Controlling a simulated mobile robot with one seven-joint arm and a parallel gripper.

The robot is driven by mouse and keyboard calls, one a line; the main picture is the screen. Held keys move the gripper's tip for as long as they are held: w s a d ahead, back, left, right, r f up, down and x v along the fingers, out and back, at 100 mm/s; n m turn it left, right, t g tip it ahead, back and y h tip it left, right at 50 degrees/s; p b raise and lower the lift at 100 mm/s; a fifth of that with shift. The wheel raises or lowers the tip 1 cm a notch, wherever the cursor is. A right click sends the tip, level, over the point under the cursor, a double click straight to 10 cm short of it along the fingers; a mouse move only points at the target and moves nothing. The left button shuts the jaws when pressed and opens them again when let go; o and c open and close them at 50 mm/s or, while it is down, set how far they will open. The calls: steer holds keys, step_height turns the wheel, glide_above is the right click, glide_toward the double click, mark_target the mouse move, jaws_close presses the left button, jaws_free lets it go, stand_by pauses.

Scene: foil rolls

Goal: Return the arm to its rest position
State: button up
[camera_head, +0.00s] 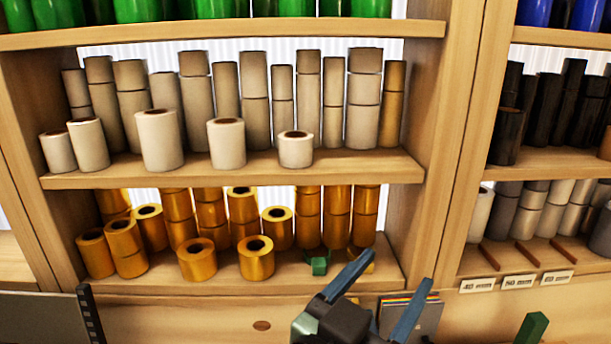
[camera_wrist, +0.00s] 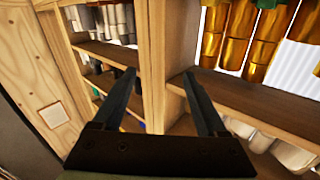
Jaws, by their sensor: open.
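My gripper (camera_head: 380,292) is at the bottom right of the middle in the head view, in front of the shelf with gold rolls. Its two blue-grey fingers stand wide apart with nothing between them. In the wrist view my gripper (camera_wrist: 160,90) is also open and empty, its fingers pointing at a wooden upright (camera_wrist: 155,60) between two shelf bays. No finger visibly touches the shelf.
Gold foil rolls (camera_head: 197,259) stand on the lower shelf, with a small green object (camera_head: 318,263) at its right end. Cream rolls (camera_head: 158,140) fill the shelf above. A right bay holds black rolls (camera_head: 545,110) and labelled dividers (camera_head: 518,283).

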steer(key=s+a+r+n+t+y, duration=0.2)
steer(key=a+r+n+t+y, duration=0.1)
steer(key=r, duration=0.6)
steer(key=s+a+r+n+t+y, duration=0.3)
steer(key=r+t+y, duration=0.1)
steer(key=r, duration=0.5)
steer(key=s+a+r+n+t+y, duration=0.2)
steer(key=r+t, duration=0.4)
steer(key=r, duration=0.3)
steer(key=shift+s+a+n+y, duration=0.2)
steer(key=shift+a+n+y, duration=0.2)
steer(key=shift+a+y, duration=0.55)
steer(key=shift+d, duration=0.15)
